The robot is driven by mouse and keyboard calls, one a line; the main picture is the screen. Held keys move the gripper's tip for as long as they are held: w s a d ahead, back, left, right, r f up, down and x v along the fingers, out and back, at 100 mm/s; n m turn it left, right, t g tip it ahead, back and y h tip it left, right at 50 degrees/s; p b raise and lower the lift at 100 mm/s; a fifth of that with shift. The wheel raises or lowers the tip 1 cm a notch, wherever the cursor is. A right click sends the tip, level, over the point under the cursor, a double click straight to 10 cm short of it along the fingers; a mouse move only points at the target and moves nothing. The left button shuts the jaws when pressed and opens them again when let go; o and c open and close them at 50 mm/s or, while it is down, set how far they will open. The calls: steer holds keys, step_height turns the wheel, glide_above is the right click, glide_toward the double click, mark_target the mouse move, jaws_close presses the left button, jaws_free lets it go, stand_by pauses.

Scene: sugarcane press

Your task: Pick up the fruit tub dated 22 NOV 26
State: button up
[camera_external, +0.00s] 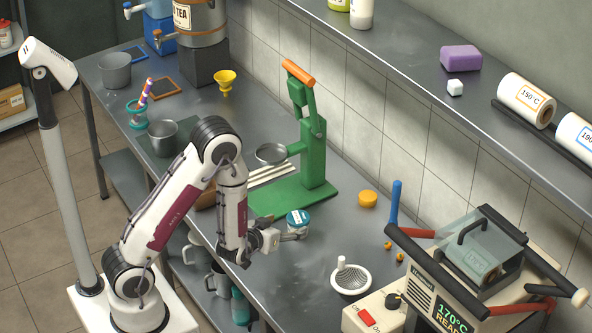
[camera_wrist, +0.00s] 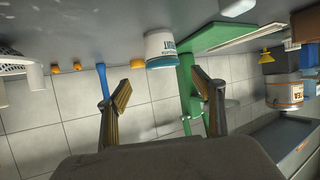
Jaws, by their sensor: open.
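A small tub (camera_external: 298,218) with a teal top and pale sides stands on the metal bench, in front of the green press. It also shows in the wrist view (camera_wrist: 161,48), inverted, with a teal band and partly legible lettering that seems to read "FRUIT". I cannot read a date on it. My gripper (camera_external: 291,234) is low over the bench, right beside the tub in the outside view. In the wrist view the fingers (camera_wrist: 162,88) are spread, with the tub ahead between their directions. Nothing is held between them.
The green press (camera_external: 314,155) with its orange handle stands behind the tub. An orange round piece (camera_external: 368,199), a white strainer (camera_external: 351,279) and a heated press (camera_external: 470,265) are to the right. Bare bench lies between the tub and the strainer.

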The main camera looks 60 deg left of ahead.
mark_target(292, 224)
steer(key=shift+s+a+f+y, duration=0.2)
steer(key=shift+a+f+y, duration=0.15)
steer(key=shift+f+y, duration=0.05)
steer(key=shift+w, duration=0.1)
steer(key=shift+x, duration=1.25)
steer(key=shift+d+f+x, duration=0.1)
steer(key=shift+f+x, duration=0.05)
steer(key=shift+x, duration=0.65)
steer(key=shift+d+f+x, duration=0.1)
steer(key=shift+d+x, duration=0.05)
steer(key=shift+x, duration=1.65)
steer(key=shift+r, duration=0.1)
steer(key=c, duration=1.3)
